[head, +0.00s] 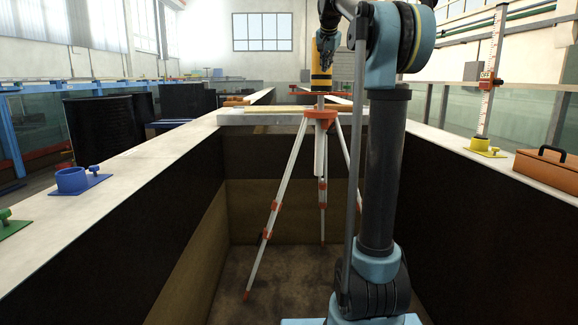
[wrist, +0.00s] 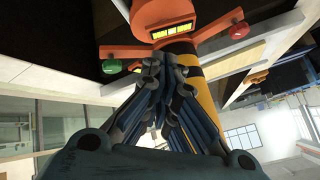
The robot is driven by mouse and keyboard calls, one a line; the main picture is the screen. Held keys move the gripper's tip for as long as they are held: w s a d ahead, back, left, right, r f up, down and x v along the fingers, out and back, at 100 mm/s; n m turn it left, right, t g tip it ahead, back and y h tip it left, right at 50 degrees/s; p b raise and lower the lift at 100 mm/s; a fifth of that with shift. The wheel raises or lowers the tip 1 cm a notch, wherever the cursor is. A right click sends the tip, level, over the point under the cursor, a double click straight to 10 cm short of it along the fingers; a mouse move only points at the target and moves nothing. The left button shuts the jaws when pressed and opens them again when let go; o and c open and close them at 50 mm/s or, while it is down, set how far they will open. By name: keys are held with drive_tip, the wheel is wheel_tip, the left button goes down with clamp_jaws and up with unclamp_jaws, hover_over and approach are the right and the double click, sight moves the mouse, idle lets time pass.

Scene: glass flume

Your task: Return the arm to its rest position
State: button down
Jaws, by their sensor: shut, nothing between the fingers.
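My gripper (head: 327,50) is high up near the middle of the head view, beside the upper part of a yellow-and-black upright instrument (head: 321,79). The instrument stands on an orange-headed tripod (head: 320,115) with white legs. In the wrist view my gripper (wrist: 168,66) has its dark fingers drawn together and empty. Just beyond the fingertips is the instrument's orange part with a lit yellow display (wrist: 173,32). Its yellow-and-black body (wrist: 187,75) runs behind the fingers. I cannot tell whether the fingers touch it. My arm's rest position is not marked in view.
Pale-topped channel walls run along the left (head: 130,165) and right (head: 480,165). The left one bears a blue ring holder (head: 72,180). The right one bears a yellow-based measuring staff (head: 487,95) and an orange case (head: 548,170). The channel floor around the tripod looks clear.

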drive_tip(key=s+f+n+g, duration=0.6)
drive_tip(key=s+f+n, duration=0.2)
drive_tip(key=s+f, duration=4.3)
wheel_tip(320, 180, down, 4)
drive_tip(key=shift+d+y, duration=0.4)
drive_tip(key=shift+d, duration=0.05)
